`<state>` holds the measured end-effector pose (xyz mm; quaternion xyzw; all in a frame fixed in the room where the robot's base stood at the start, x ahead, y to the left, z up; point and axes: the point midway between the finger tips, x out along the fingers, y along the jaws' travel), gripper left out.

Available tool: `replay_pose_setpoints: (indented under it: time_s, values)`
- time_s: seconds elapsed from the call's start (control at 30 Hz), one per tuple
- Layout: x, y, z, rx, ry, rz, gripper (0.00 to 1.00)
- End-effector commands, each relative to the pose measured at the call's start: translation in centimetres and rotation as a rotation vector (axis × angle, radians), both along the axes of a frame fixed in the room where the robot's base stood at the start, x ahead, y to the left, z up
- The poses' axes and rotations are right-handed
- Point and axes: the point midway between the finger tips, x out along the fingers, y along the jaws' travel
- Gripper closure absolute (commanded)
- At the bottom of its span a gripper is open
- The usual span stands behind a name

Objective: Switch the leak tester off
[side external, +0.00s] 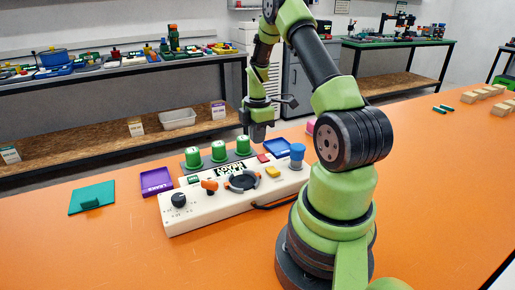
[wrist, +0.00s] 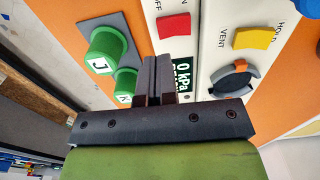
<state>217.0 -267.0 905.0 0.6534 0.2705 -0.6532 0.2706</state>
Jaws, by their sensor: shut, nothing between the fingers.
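The leak tester (side external: 215,208) is a long white box on the orange table. A red rocker switch (wrist: 173,26) sits on its top face, with an "OFF" label partly cut by the frame edge; the rocker also shows small in the side external view (side external: 263,158). I cannot tell which way it is tipped. The display (wrist: 184,78) reads "0 kPa". My gripper (side external: 258,138) is shut and empty, pointing down above the back of the tester. In the wrist view its fingertips (wrist: 156,62) appear just below the red rocker, apparently apart from it.
Green cylinders (side external: 218,151) stand on a grey plate behind the tester. A blue knob (side external: 297,152), an orange handle (side external: 210,185) and a purple tray (side external: 156,181) are around.

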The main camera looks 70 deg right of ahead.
Motion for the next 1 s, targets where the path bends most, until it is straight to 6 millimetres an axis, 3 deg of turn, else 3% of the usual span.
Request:
replay_pose_setpoints:
  time_s: [0.1, 0.3, 1.0]
  values:
    - [0.0, 0.1, -2.1, 0.003, 0.003, 0.001, 1.00]
    - [0.0, 0.0, -3.9, 0.001, 0.001, -0.001, 1.00]
    - [0.1, 0.0, -4.7, 0.001, 0.001, 0.000, 1.00]
